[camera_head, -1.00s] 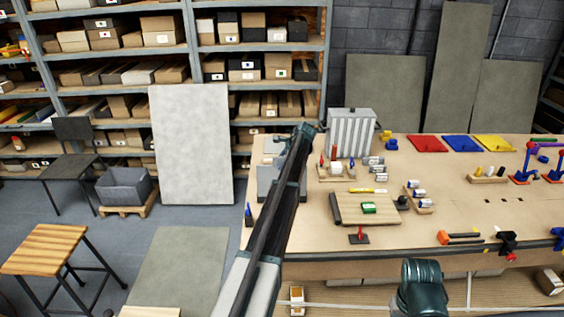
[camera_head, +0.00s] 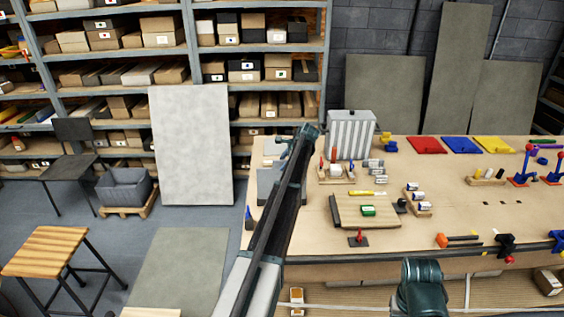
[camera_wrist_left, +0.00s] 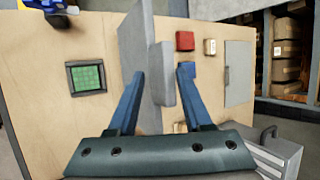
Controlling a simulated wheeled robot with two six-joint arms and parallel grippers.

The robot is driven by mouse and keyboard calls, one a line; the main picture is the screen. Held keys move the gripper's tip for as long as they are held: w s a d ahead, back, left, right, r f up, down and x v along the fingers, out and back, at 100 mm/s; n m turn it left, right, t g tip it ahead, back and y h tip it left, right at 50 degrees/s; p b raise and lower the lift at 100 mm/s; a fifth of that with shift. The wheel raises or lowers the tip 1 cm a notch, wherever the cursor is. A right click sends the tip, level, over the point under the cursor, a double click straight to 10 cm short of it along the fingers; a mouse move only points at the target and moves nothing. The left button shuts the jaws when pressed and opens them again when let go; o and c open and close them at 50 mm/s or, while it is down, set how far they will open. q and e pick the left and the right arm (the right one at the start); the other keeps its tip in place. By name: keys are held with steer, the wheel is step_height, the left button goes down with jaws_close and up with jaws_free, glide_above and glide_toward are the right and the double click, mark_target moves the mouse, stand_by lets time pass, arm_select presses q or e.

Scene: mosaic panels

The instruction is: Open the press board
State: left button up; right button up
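A grey board (camera_head: 266,183), which I take to be the press board, lies at the left end of the workbench, partly hidden behind my left arm. In the left wrist view a grey panel (camera_wrist_left: 133,40) stands up edge-on with a small grey block (camera_wrist_left: 161,74) on its side. My left gripper (camera_wrist_left: 162,73) has its two blue fingers apart, with the block between them. A gap shows between the block and the right finger; contact on the left side cannot be told. The left gripper (camera_head: 302,135) is small and partly hidden in the head view.
The workbench (camera_head: 310,240) also carries a ribbed grey box (camera_head: 351,134), a wooden board (camera_head: 385,216) with a green piece, and coloured trays at the right. The wrist view shows a framed green square (camera_wrist_left: 86,77) and a red block (camera_wrist_left: 185,41).

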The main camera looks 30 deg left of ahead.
arm_select(q)
steer(key=p+v, duration=0.7)
steer(key=v, duration=0.2)
steer(key=shift+r, duration=0.25)
steer(key=shift+d, duration=0.1)
steer(key=s+d+f+n+h+b, duration=0.1)
steer(key=s+d+f+n+b, duration=0.1)
steer(key=s+d+f+b, duration=0.75)
steer(key=s+d+f+n+h+b, duration=0.15)
steer(key=s+d+f, duration=0.4)
steer(key=d, duration=0.85)
steer(key=s+d+f+n+h+b, duration=0.1)
steer(key=s+d+f+b, duration=0.3)
steer(key=s, duration=0.5)
steer(key=s+d+f+n+g+h+b, duration=0.1)
steer(key=s+d+f+b, duration=0.3)
steer(key=s+d, duration=0.3)
steer(key=s+d+f+n+g+h+b, duration=0.1)
steer(key=s+d+f+b, duration=0.4)
steer(key=s, duration=0.6)
steer(key=shift+d, duration=0.8)
